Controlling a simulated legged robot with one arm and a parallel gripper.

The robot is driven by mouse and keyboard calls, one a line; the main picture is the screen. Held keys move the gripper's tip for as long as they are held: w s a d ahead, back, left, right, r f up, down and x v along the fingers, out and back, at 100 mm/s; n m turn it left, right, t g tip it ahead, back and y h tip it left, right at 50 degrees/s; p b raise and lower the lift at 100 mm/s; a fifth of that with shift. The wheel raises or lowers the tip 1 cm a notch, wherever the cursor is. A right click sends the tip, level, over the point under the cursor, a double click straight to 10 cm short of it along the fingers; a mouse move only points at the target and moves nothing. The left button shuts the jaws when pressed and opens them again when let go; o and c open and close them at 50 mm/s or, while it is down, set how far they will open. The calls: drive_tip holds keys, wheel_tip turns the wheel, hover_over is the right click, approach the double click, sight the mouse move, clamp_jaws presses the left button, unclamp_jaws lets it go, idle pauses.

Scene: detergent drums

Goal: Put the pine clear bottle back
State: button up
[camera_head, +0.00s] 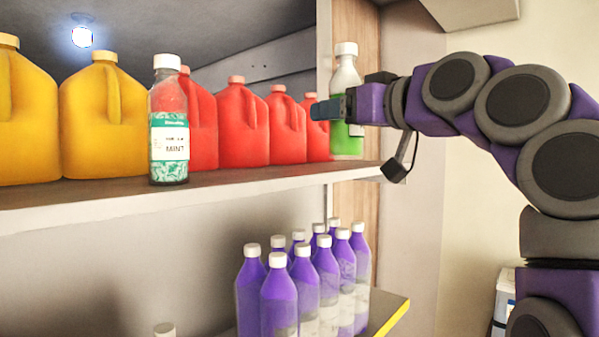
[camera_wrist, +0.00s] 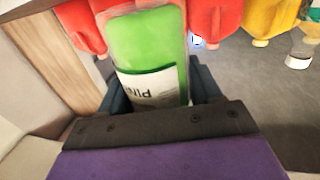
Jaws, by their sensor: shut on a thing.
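The pine clear bottle (camera_head: 346,77) has a white cap, a clear upper part, green liquid and a white label. My gripper (camera_head: 338,106) is shut around its middle at the right end of the upper shelf. In the wrist view the green bottle (camera_wrist: 148,45) fills the space between the fingers of my gripper (camera_wrist: 155,90), with its label partly hidden by the gripper. The bottle is upright in the head view. I cannot tell whether its base touches the shelf.
The upper shelf (camera_head: 250,182) holds yellow jugs (camera_head: 103,115), red jugs (camera_head: 241,122) and a mint bottle (camera_head: 168,125) near its front edge. A wooden side panel (camera_head: 355,210) stands behind the held bottle. Purple bottles (camera_head: 279,295) crowd the lower shelf.

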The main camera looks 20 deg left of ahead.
drive_tip(key=shift+a+r, duration=0.1)
drive_tip(key=shift+s+a, duration=0.3)
drive_tip(key=shift+a, duration=0.5)
drive_tip(key=shift+s+d, duration=0.15)
drive_tip(key=shift+d, duration=0.25)
drive_tip(key=shift+s+r, duration=0.25)
drive_tip(key=shift+s+a+r+n+g, duration=0.35)
drive_tip(key=shift+s+a+g, duration=0.1)
drive_tip(key=shift+s, duration=0.1)
drive_tip(key=shift+p, duration=0.3)
